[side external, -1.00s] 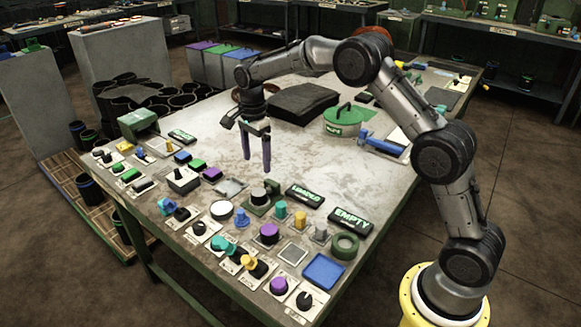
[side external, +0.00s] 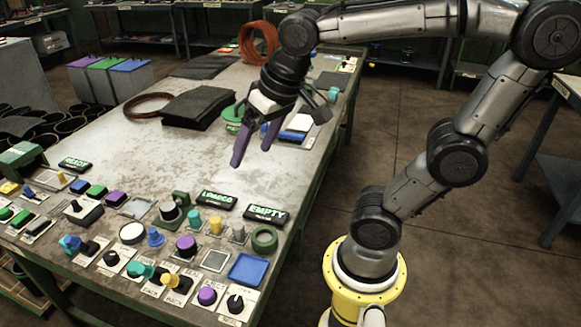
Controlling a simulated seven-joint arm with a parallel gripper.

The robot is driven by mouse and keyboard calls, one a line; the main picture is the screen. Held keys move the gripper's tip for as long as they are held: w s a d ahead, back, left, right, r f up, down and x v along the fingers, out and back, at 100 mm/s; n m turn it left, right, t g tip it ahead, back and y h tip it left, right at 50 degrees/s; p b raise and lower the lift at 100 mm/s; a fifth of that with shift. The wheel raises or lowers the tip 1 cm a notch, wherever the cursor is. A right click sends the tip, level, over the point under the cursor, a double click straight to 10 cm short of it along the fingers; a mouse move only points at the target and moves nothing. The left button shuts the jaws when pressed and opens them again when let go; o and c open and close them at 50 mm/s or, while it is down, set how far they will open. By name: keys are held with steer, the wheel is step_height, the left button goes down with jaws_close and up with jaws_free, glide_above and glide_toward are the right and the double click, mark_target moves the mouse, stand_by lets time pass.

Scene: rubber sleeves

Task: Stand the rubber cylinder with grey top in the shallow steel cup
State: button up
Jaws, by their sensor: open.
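A short dark cylinder with a grey top (side external: 170,211) stands upright beside a small green block among the controls, and looks like the rubber cylinder. A round, shallow, pale-faced piece with a dark rim (side external: 131,233) lies to its left and nearer the front edge; I cannot tell whether it is the steel cup. My gripper (side external: 251,156) has purple fingers spread apart with nothing between them. It hangs above the bare tabletop, up and right of the cylinder, clear of everything.
The LOADED sign (side external: 218,200) and EMPTY sign (side external: 267,211) lie right of the cylinder. A teal peg (side external: 194,219), yellow peg (side external: 215,224) and grey peg (side external: 238,231) stand close by. A green ring (side external: 264,239) and blue tray (side external: 249,268) are farther right. The middle of the table is bare.

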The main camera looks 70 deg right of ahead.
steer(key=s+f+n+t, duration=0.1)
steer(key=s+f+n, duration=0.2)
steer(key=s, duration=0.4)
steer(key=shift+a+n, duration=0.2)
steer(key=shift+n, duration=0.2)
